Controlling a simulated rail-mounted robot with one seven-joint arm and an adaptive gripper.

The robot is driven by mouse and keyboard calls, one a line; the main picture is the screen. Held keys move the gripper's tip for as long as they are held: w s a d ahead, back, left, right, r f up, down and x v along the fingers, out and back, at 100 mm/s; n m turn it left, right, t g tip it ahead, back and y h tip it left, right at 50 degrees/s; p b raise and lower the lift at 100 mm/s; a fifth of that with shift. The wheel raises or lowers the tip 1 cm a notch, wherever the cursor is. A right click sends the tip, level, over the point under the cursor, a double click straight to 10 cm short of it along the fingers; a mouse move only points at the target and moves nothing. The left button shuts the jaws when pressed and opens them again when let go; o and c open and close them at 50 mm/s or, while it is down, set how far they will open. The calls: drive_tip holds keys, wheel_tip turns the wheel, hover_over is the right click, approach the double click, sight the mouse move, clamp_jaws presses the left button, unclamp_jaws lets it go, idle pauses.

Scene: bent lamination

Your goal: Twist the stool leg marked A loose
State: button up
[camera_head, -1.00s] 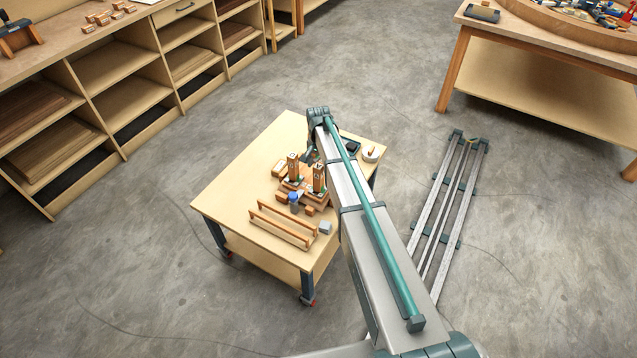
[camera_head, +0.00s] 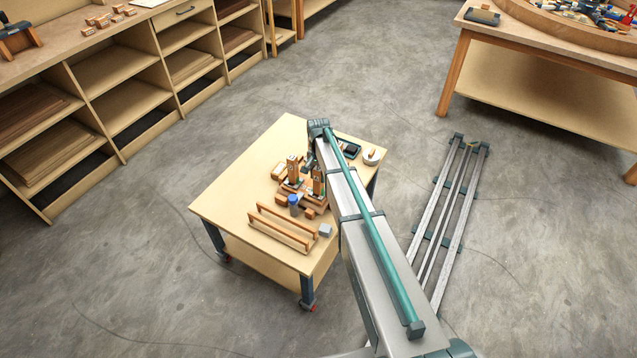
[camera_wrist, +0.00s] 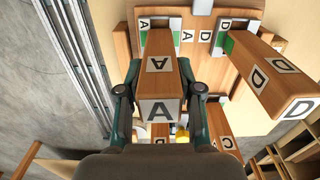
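The wooden leg marked A (camera_wrist: 160,80) stands out from the wooden stool seat (camera_wrist: 190,75) in the wrist view, its far end by a green patch. My gripper (camera_wrist: 160,72) has one finger on each side of this leg, very close to its sides. I cannot tell whether the pads press on it. A leg marked D (camera_wrist: 262,75) stands to the right, also by a green patch. In the head view my gripper (camera_head: 309,160) is low over the table, beside two upright legs, the left (camera_head: 292,167) and the right (camera_head: 318,178).
The small wheeled table (camera_head: 225,205) also holds a rail frame (camera_head: 280,232), a blue-topped object (camera_head: 293,200), a grey block (camera_head: 325,230) and a white roll (camera_head: 373,156). A part marked C (camera_wrist: 222,147) lies near my right finger. The table's left side is clear.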

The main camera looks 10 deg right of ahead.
clamp_jaws()
drive_tip(key=shift+n, duration=1.8)
drive_tip(key=n, duration=0.3)
drive_tip(key=shift+n, duration=0.3)
drive_tip(key=shift+n, duration=1.8)
drive_tip(key=shift+b, duration=0.3)
